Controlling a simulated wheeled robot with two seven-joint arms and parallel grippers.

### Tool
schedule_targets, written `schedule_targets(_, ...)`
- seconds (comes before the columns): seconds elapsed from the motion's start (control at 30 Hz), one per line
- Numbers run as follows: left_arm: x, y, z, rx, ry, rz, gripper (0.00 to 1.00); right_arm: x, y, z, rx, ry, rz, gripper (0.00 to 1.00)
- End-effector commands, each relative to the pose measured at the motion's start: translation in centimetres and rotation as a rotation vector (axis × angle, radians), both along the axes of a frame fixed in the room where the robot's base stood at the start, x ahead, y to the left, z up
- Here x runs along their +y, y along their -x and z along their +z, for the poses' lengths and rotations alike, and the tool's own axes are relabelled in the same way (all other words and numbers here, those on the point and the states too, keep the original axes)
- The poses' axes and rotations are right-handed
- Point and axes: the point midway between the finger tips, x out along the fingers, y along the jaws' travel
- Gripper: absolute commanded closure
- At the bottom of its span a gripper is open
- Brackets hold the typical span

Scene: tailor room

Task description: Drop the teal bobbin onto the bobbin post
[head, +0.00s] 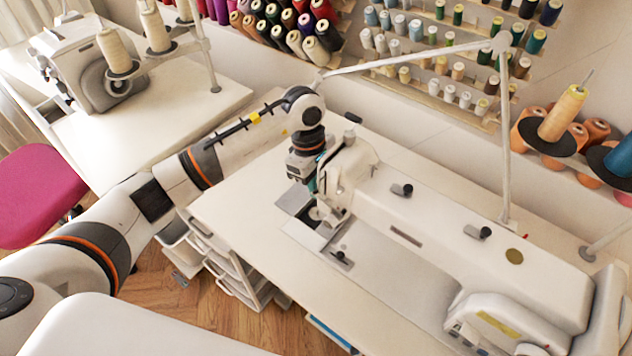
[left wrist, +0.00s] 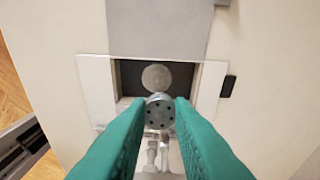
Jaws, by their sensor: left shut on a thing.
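My left gripper (left wrist: 160,108) has teal fingers closed on a small round bobbin (left wrist: 160,114), which looks grey and metallic with a ring of dark holes. In the head view this gripper (head: 316,188) points down beside the needle end of the white sewing machine (head: 440,215), which partly hides it. A dark rectangular opening (left wrist: 127,79) in the machine bed holds a round pale disc (left wrist: 157,76). The held bobbin appears just below that disc in the wrist picture, overlapping the opening's edge. I cannot make out the bobbin post. My right gripper is not in view.
The machine head stands close to the right of my left gripper. The white sewing table (head: 245,205) has free room at its left. Thread racks (head: 440,55) line the wall, and a thread stand pole (head: 504,140) rises behind the machine.

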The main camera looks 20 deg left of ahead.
Motion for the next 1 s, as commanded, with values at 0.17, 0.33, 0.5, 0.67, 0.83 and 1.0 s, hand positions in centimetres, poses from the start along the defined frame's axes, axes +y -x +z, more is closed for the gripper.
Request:
schedule_targets(0.17, 0.0, 0.0, -0.5, 0.001, 0.001, 0.0, 1.0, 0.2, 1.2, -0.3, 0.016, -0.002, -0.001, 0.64)
schedule_targets(0.33, 0.0, 0.0, -1.4, 0.001, 0.002, -0.001, 1.0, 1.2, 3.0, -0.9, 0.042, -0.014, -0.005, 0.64)
schedule_targets(0.5, 0.0, 0.0, -2.6, 0.0, 0.001, 0.0, 1.0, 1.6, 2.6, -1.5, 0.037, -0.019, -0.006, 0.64)
schedule_targets(0.67, -0.1, 0.1, -3.7, 0.001, 0.002, -0.001, 1.0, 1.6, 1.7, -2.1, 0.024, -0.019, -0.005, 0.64)
schedule_targets(0.83, 0.0, 0.0, -5.0, -0.001, 0.0, -0.002, 1.0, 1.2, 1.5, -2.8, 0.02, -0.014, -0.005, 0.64)
schedule_targets(1.0, 0.0, 0.0, -5.7, 0.0, 0.0, -0.002, 1.0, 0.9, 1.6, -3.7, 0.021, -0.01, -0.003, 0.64)
